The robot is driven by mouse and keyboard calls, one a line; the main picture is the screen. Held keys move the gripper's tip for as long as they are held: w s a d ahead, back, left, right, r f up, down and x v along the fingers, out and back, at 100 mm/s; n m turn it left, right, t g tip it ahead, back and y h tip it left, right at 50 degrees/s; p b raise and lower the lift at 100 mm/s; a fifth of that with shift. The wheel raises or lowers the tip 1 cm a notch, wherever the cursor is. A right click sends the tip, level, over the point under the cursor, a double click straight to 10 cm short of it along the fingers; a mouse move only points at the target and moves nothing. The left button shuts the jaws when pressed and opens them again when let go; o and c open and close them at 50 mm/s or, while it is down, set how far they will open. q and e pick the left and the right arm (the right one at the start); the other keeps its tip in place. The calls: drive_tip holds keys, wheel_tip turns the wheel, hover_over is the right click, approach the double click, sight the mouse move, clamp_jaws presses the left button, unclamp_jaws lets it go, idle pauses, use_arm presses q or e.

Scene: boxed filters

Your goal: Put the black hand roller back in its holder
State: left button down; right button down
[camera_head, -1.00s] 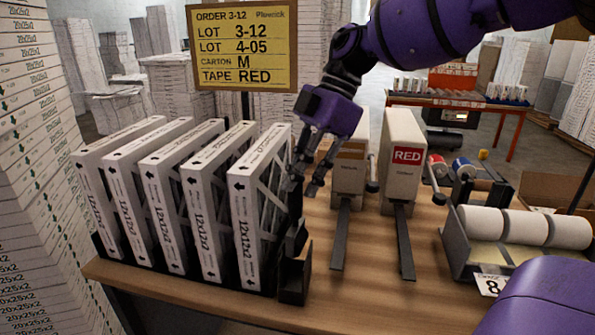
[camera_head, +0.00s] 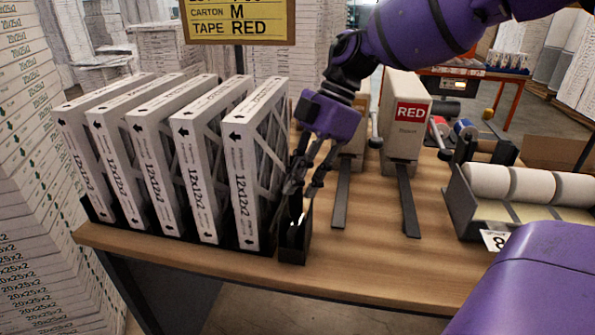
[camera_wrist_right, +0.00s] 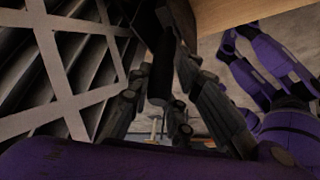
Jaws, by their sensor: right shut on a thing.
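My right gripper (camera_head: 303,190) comes down from the upper right, beside the rightmost boxed filter. It is shut on the black hand roller (camera_head: 296,208), a dark shape mostly hidden by the fingers. The black holder (camera_head: 294,246) is a small open-topped box at the table's front edge, right of the filters. The roller's lower part is at the holder's mouth; I cannot tell how deep it sits. In the right wrist view the dark roller (camera_wrist_right: 160,82) shows between the fingers. My left gripper is not in view.
Several white boxed filters (camera_head: 206,185) stand in a black rack close left of the gripper. Two tape dispensers stand behind, one with a red label (camera_head: 411,112). White rolls (camera_head: 530,186) lie in a tray at right. Bare tabletop (camera_head: 370,270) is in front.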

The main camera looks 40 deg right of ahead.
drive_tip(key=shift+f, duration=0.15)
drive_tip(key=c, duration=1.5)
unclamp_jaws()
drive_tip(key=v, duration=1.2)
